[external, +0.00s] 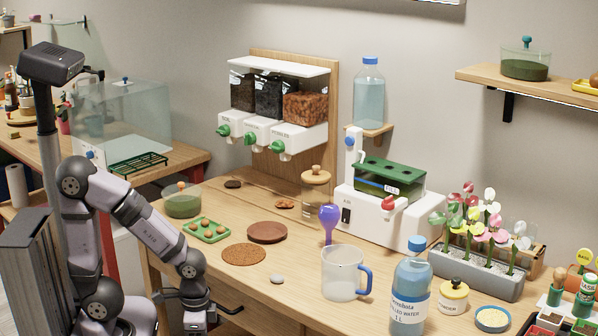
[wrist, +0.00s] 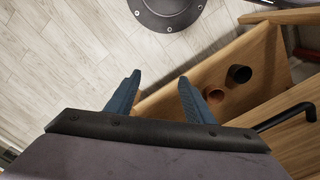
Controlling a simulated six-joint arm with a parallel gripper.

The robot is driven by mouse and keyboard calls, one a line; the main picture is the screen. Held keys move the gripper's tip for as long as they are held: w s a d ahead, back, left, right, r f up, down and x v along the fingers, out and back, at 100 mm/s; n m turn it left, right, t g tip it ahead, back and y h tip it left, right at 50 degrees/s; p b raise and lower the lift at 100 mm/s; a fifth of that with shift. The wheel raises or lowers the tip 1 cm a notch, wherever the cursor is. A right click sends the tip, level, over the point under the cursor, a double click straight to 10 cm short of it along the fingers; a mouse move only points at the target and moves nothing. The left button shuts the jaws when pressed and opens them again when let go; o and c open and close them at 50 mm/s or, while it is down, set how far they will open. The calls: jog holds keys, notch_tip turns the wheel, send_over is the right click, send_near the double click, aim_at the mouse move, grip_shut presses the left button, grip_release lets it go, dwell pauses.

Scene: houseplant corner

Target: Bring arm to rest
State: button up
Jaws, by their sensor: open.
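My arm is folded at the left of the external view, beside the table's left front edge. My gripper (wrist: 157,92) shows in the wrist view with two blue fingers spread apart and nothing between them. It points down over the pale plank floor (wrist: 70,50), next to an open wooden drawer (wrist: 225,65). In the external view the fingertips are out of sight at the bottom edge.
The wooden table (external: 225,285) holds a cork mat (external: 244,254), a brown saucer (external: 267,232), a green tray (external: 206,230), a clear jug (external: 342,272) and a water bottle (external: 410,292).

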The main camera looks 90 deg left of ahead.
notch_tip(320, 180, up, 38)
jog(key=p, duration=3.6)
jog(key=shift+f, duration=0.2)
